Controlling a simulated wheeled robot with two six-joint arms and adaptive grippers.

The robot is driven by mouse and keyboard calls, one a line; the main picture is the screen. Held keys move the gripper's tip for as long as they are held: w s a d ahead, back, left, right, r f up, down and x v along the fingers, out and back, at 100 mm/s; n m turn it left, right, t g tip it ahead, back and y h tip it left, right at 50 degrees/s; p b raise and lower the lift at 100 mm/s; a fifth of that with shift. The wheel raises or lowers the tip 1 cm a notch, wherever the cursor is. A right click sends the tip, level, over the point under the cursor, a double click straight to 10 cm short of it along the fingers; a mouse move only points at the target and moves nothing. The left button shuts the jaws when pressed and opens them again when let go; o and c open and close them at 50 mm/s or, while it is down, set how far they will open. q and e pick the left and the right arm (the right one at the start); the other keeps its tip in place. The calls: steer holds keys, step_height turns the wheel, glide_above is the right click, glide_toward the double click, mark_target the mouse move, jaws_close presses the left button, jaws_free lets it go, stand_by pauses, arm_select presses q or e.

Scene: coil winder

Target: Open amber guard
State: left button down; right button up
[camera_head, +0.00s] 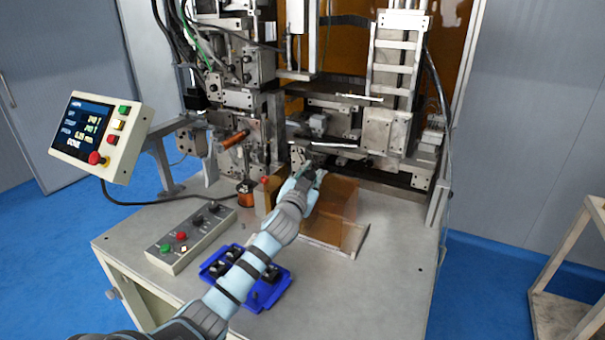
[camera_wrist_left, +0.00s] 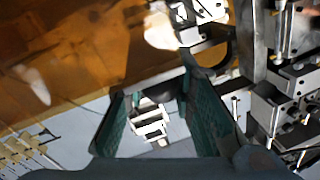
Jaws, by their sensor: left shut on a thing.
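The amber guard (camera_head: 338,208) is a see-through orange-brown cover at the front of the winding machine, over a pale base plate on the bench. My left gripper (camera_head: 309,174) is at its upper left side, between the guard and the machine's tooling. In the left wrist view the gripper (camera_wrist_left: 160,103) has its two green-lined fingers around a dark piece, which looks like the guard's handle. The amber panel (camera_wrist_left: 80,60) fills the upper left of that view. The exact grip contact is hidden in the head view. My right gripper is out of view.
The winder's metal tooling (camera_head: 330,125) stands close behind the guard. A copper wire spool (camera_head: 246,193) is left of it. A blue tray (camera_head: 268,292) with dark parts lies under my left forearm, beside a button box (camera_head: 190,237). The bench's right side is clear.

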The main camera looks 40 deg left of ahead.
arm_select(q)
steer(key=c, duration=1.3)
jaws_free()
steer(key=v, duration=1.2)
